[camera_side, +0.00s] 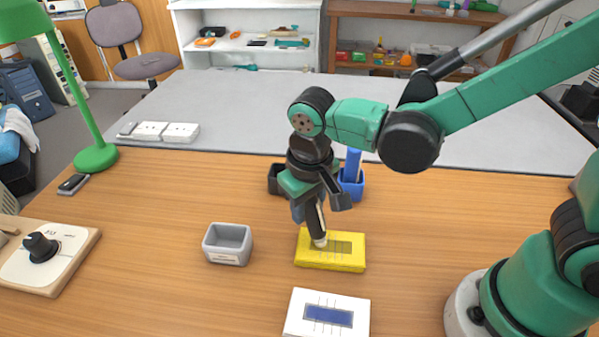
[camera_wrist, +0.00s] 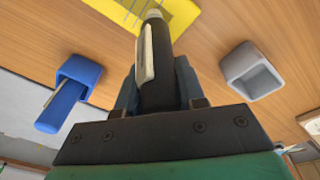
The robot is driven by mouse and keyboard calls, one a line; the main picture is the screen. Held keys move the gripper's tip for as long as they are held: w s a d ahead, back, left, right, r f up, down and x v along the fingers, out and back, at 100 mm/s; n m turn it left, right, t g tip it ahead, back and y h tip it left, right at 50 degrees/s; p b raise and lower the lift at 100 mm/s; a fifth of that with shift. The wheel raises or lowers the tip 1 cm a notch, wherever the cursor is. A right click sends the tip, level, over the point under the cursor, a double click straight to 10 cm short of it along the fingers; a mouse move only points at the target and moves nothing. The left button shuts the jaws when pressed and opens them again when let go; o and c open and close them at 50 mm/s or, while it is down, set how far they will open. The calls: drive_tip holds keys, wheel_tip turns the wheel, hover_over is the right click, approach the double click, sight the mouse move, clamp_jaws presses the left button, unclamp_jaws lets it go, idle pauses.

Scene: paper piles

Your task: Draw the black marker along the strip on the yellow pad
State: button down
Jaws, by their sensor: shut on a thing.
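My gripper (camera_side: 317,201) is shut on the black marker (camera_side: 317,226) and holds it nearly upright, tip down, over the yellow pad (camera_side: 330,262). In the side view the marker's pale tip end is at the left part of the pad's strip (camera_side: 342,247); I cannot tell whether it touches. The strip looks darker to the right of the tip. In the wrist view the marker (camera_wrist: 158,65) sits between the fingers, with a pale clip along it. The yellow pad (camera_wrist: 187,14) shows beyond its end.
A white pad with a blue strip (camera_side: 298,328) lies in front. A grey box (camera_side: 228,244) stands to the left. Behind the gripper are a blue cup (camera_side: 357,188) with a blue item in it and a dark cup (camera_side: 275,180). A green lamp (camera_side: 96,158) stands far left.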

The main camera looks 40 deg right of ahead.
drive_tip(key=shift+s+d, duration=0.1)
drive_tip(key=shift+s+d, duration=0.35)
drive_tip(key=shift+w+a, duration=0.85)
drive_tip(key=shift+w, duration=0.05)
drive_tip(key=shift+s+d, duration=0.4)
drive_tip(key=shift+s, duration=0.05)
idle(0.9)
drive_tip(key=shift+s+d+f, duration=0.1)
drive_tip(key=shift+s+d, duration=0.65)
